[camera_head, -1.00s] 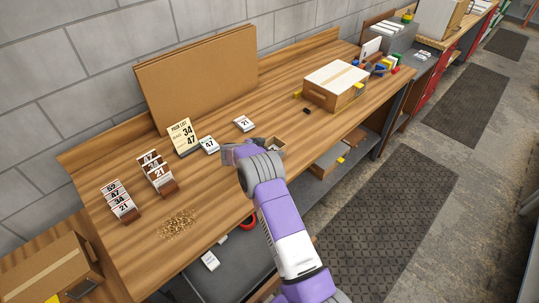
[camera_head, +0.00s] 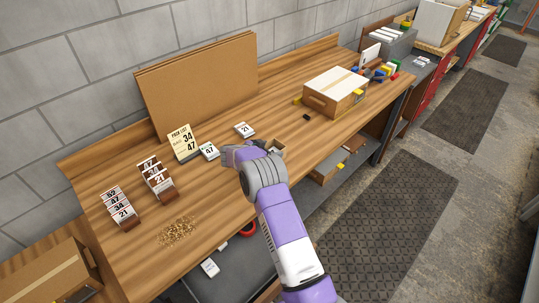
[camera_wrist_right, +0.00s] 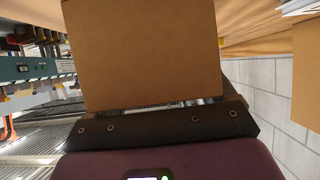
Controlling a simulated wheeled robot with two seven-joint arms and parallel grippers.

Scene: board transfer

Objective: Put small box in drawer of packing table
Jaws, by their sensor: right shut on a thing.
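My right gripper (camera_head: 256,152) is over the front part of the wooden packing table (camera_head: 215,205). It is shut on a small brown cardboard box (camera_head: 279,146), which mostly hides behind the gripper in the head view. In the right wrist view the box (camera_wrist_right: 145,50) fills the upper middle as a plain brown panel against the dark gripper edge. An open wooden drawer (camera_head: 325,176) with a yellow mark shows below the table's front edge, right of my gripper. My left gripper is not in view.
A larger carton (camera_head: 335,93) sits at the table's right end. A pack list card (camera_head: 184,143), number tags (camera_head: 209,151) and two tag racks (camera_head: 121,210) stand at left. Large cardboard sheets (camera_head: 200,85) lean on the wall. Another carton (camera_head: 50,270) is at lower left.

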